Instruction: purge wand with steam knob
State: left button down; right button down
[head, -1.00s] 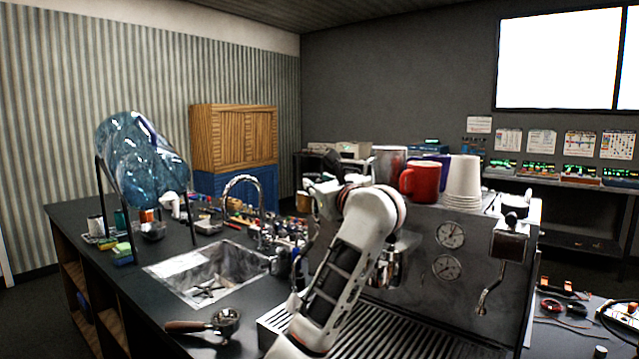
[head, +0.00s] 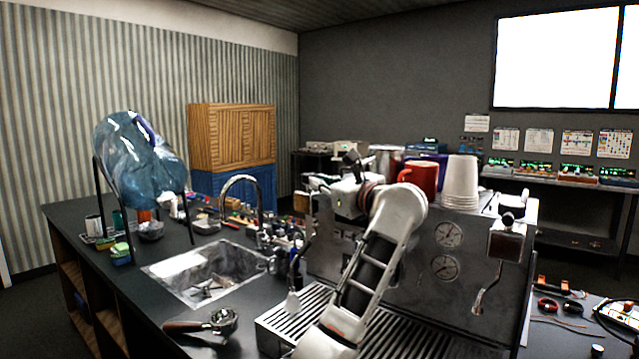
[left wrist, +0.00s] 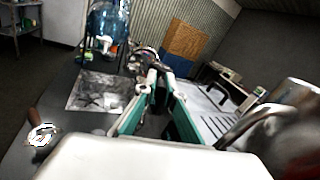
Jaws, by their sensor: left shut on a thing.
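My left gripper (head: 330,188) is at the upper left front corner of the espresso machine (head: 462,282), its arm rising from the bottom of the head view. In the left wrist view its teal fingers (left wrist: 157,80) close together at their tips on the steam knob (left wrist: 146,58), which is small there and mostly hidden in the head view. The steam wand (head: 294,280) hangs down at the machine's left side, its tip over the left end of the drip tray (head: 275,325). A second wand (head: 487,283) hangs at the right. My right gripper is not in view.
A red mug (head: 421,177) and stacked white cups (head: 461,180) stand on the machine top close to my arm. A sink (head: 205,272) with a tap (head: 240,182) and a portafilter (head: 215,325) are to the left. Tools lie on the right bench (head: 565,335).

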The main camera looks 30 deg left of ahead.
pick_arm(q)
jog(key=c, duration=2.1)
grip_release()
jog(key=shift+d, duration=0.1)
jog(key=v, duration=1.2)
